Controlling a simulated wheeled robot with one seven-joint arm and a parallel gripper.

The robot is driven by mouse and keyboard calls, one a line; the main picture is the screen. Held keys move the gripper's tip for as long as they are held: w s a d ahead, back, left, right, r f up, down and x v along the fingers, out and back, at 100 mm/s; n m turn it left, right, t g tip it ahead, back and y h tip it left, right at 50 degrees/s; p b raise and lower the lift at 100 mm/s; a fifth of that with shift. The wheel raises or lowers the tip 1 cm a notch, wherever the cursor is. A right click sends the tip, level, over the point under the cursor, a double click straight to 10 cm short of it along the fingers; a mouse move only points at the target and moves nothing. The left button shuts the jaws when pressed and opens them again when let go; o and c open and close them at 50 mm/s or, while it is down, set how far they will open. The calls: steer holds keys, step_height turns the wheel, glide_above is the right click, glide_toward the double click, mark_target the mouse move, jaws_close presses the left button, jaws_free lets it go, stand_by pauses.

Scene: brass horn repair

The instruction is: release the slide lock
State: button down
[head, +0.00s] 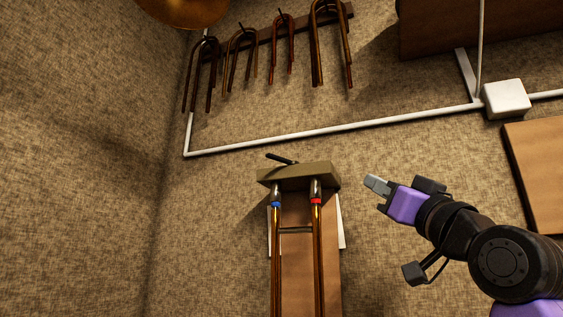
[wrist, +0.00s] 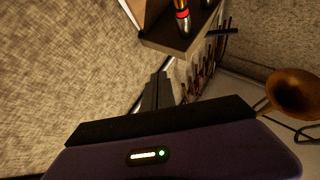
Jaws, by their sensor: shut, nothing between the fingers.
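A brass slide (head: 297,262) with two parallel tubes runs up the wooden board to an olive block (head: 322,172). One tube has a blue band, the other a red band. A small black lever (head: 281,158), which looks like the slide lock, sticks out at the block's upper left, tilted. In the wrist view the block (wrist: 172,42) and the black lever (wrist: 223,31) show at the top. My gripper (head: 375,184) is shut and empty, to the right of the block and apart from it. Its closed fingers also show in the wrist view (wrist: 158,85).
Several curved tubes (head: 282,50) hang from a wall rack above. A white pipe (head: 330,132) runs past the block to a white box (head: 506,98). A brown panel (head: 540,175) stands at the right. A brass bell (wrist: 295,94) is right in the wrist view.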

steer(key=s+a+r+n+g+y, duration=0.2)
steer(key=s+a+r+y, duration=0.15)
steer(key=r, duration=0.35)
steer(key=s+a+r+n+g+y, duration=0.2)
steer(key=s+r+n, duration=0.15)
steer(key=r, duration=0.35)
steer(key=n+g, duration=0.1)
steer(key=g, duration=0.5)
glide_toward(270, 156)
steer(key=shift+h, duration=0.45)
steer(key=p+x, duration=0.3)
steer(key=p, duration=0.1)
steer(key=r+p+x, duration=0.1)
steer(key=p+x, duration=0.1)
steer(key=shift+w+a, duration=0.2)
steer(key=shift+a, duration=0.1)
steer(key=shift+w+a+f, duration=0.15)
steer(key=shift+w+a, duration=0.2)
steer(key=shift+w, duration=0.1)
